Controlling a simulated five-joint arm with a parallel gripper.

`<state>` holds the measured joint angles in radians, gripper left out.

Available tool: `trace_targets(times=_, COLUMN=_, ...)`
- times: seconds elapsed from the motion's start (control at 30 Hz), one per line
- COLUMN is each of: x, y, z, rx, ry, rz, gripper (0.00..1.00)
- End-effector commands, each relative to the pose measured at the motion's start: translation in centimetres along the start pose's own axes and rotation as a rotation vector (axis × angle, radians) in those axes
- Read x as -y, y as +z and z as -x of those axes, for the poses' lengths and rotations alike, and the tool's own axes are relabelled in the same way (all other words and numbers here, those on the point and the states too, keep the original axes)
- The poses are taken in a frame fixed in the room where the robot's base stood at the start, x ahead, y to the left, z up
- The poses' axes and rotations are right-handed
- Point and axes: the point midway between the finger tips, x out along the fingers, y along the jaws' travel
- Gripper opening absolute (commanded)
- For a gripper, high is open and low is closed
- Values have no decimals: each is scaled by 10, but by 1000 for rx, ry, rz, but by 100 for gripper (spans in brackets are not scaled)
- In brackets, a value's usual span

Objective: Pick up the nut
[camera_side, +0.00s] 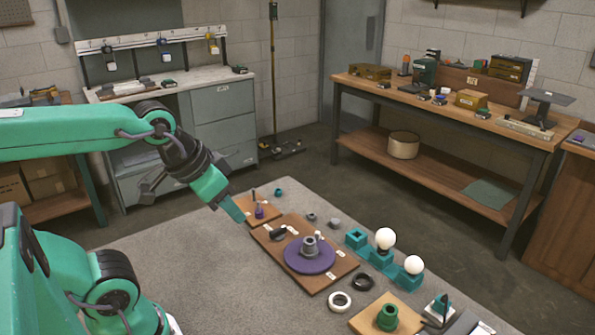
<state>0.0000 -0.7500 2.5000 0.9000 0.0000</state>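My gripper (233,208) comes in from the left and points down and right, above the left edge of the small wooden board (245,207). Its teal fingers are seen edge-on, so I cannot tell whether they are open or shut. No held part shows at the tips. Which part is the nut is not certain at this size. A small grey piece (311,217) that may be a nut lies behind the larger wooden board, with a grey block (335,223) beside it. Both are to the right of my gripper, apart from it. A small teal ring-like piece (278,192) lies farther back.
A purple disc (310,262) with a grey socket sits on the larger wooden board (318,282). A small purple part (259,212) stands close to my gripper. Teal holders with white bulbs (385,238) stand right. Two rings (340,302) and a green part (387,316) are in front.

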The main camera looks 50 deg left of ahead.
Motion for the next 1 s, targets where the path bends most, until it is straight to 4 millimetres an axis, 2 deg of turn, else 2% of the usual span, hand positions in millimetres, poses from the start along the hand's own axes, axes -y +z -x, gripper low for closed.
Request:
trace_targets(times=0.17, x=1, y=-4, z=0, rx=5, ry=-2, rz=23, gripper=30)
trace_targets(times=0.37, x=4, y=-22, z=-2, rx=31, ry=-10, rz=130, gripper=30)
trace_targets(times=0.67, x=16, y=-71, z=-14, rx=94, ry=-42, rz=430, gripper=30)
trace_targets(times=1.0, x=36, y=-126, z=-46, rx=161, ry=-102, rz=796, gripper=30)
